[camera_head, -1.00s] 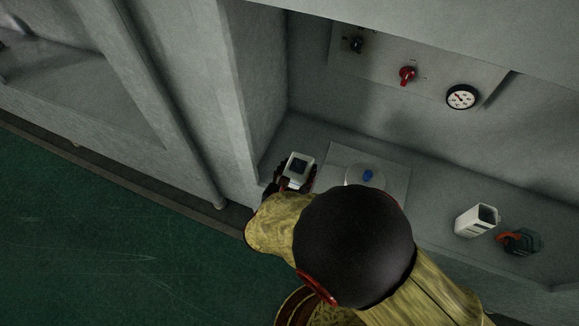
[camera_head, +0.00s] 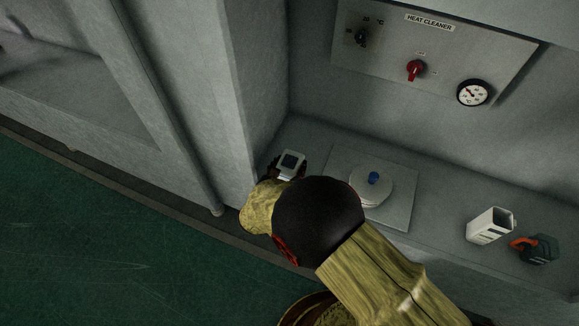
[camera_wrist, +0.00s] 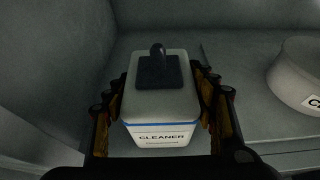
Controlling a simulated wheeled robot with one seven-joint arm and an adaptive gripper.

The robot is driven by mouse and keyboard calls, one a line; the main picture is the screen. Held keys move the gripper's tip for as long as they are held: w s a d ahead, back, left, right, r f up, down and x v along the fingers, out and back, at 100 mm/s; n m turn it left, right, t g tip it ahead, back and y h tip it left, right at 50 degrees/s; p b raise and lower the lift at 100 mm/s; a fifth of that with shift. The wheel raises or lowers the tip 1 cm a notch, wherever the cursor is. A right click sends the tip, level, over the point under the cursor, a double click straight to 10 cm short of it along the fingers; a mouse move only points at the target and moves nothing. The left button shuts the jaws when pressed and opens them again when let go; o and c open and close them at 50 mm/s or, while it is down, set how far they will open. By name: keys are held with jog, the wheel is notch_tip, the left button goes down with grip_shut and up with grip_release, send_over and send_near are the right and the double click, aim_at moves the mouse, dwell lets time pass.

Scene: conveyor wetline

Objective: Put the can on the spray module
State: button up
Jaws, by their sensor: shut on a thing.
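A white box-shaped can (camera_wrist: 160,112) marked CLEANER, with a dark square cap and short knob on top, stands upright between my gripper's fingers (camera_wrist: 163,112) in the wrist view. The fingers are shut on its two sides. In the head view the can (camera_head: 291,163) is at the left end of the shelf, close to the side wall, with my gripper (camera_head: 288,170) around it, partly hidden by my wrist. I cannot tell for sure which part is the spray module. A round white unit (camera_head: 370,192) with a blue knob sits on a flat plate to the right of the can.
A white open-topped container (camera_head: 489,226) and a dark device with an orange handle (camera_head: 535,248) stand on the shelf at the right. A panel (camera_head: 432,50) marked HEAT CLEANER, with a red knob and a gauge (camera_head: 473,93), is on the back wall. The left wall is close.

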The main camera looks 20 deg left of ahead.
jog(key=shift+r, duration=0.1)
jog(key=o, duration=1.2)
jog(key=shift+c, duration=0.2)
jog(key=d+p+v, duration=0.1)
jog(key=p+v, duration=0.3)
jog(key=v, duration=0.8)
jog(key=shift+a, duration=0.45)
